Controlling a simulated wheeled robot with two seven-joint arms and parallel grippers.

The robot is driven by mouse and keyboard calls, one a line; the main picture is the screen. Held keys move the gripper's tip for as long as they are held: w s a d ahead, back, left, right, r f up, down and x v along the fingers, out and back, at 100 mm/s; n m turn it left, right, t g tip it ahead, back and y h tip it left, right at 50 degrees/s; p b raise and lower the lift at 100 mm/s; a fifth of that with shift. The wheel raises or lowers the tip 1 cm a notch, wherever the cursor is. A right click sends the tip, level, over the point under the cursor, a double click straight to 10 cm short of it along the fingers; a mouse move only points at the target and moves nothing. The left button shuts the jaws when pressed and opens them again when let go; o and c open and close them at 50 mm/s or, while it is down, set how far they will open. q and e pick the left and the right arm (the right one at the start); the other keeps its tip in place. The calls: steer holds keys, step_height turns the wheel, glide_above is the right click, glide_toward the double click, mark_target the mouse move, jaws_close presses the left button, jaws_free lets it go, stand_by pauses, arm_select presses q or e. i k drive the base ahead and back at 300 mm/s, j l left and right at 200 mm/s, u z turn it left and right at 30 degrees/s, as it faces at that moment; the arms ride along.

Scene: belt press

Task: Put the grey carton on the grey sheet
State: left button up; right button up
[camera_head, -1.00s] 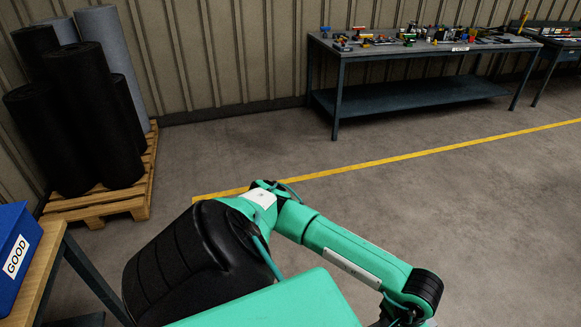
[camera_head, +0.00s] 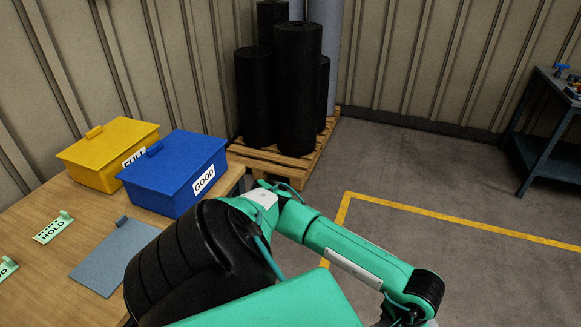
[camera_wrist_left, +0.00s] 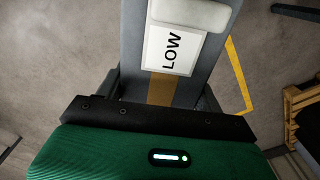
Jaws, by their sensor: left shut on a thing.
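The grey carton (camera_wrist_left: 155,60) fills the middle of the left wrist view, with a white label reading LOW, a pale raised block near the top and a brown strip. My left gripper (camera_wrist_left: 161,98) is shut on it, the dark fingers at its sides. In the head view my left arm reaches across to the lower right, and its gripper and the carton are hidden below the frame. The flat grey sheet (camera_head: 108,258) with a small tab lies on the wooden table at lower left, bare and away from the gripper. My right gripper is not in view.
On the wooden table (camera_head: 38,205), a blue GOOD box (camera_head: 172,178) and a yellow FULL box (camera_head: 100,155) stand behind the sheet. A HOLD card (camera_head: 54,230) lies left of it. A pallet (camera_head: 275,165) with dark rolls (camera_head: 297,90) stands beyond.

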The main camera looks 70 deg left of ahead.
mark_target(122, 253)
steer(key=u, duration=1.25)
